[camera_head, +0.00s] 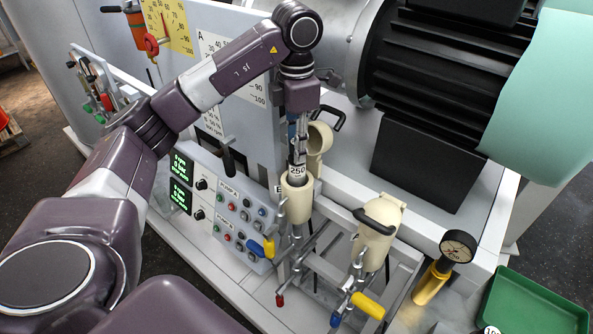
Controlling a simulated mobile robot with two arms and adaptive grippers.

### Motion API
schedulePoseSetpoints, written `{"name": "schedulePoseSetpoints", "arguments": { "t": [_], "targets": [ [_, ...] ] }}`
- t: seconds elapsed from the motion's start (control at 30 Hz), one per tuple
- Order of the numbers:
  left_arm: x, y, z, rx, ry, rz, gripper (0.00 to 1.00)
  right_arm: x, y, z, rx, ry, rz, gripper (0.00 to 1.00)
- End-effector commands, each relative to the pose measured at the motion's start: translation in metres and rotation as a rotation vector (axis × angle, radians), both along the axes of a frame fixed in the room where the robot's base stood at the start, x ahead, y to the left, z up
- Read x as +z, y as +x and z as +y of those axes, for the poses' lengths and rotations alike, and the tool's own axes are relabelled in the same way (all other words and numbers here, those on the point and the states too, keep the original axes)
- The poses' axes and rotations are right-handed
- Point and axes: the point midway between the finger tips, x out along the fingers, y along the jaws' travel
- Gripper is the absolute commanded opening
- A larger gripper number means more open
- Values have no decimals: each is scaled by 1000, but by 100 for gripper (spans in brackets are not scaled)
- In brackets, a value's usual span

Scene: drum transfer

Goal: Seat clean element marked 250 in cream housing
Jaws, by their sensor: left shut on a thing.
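My left gripper (298,146) reaches down from above and is shut on the upper part of a pale element marked 250 (297,170). The element is close to upright, over the mouth of an open cream housing (297,203). Its lower end is hidden by the housing rim, so it seems to be partly inside; how deep I cannot tell. A cream lid (318,142) with a black handle stands open just behind. My right gripper is not in view.
A second cream housing (375,240) with a closed, handled lid stands to the right. Yellow-handled valves (367,305), a pressure gauge (457,247) and a green tray (535,305) lie in front and right. A control panel (225,205) is close on the left; a large black motor (450,80) is behind.

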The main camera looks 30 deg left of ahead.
Motion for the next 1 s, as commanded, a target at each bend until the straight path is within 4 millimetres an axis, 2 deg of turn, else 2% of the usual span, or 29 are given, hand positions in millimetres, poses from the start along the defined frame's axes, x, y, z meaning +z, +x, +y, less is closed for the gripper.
{"name": "schedulePoseSetpoints", "arguments": {
  "t": [0.03,0.1,0.37,0.6,0.93,0.97,1.0],
  "targets": [
    [-10,-1,-1,-2,-3,3,0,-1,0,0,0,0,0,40],
    [-18,-1,-1,-2,-2,3,0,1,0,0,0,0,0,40],
    [-37,0,0,-1,-1,1,0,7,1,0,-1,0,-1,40],
    [-67,-1,0,-1,0,0,0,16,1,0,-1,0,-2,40],
    [-72,0,0,-1,0,-2,0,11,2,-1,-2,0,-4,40],
    [-72,0,0,-1,-1,-1,24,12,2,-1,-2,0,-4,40],
    [-71,0,0,-1,-1,-1,28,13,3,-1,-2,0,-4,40]
  ]
}}
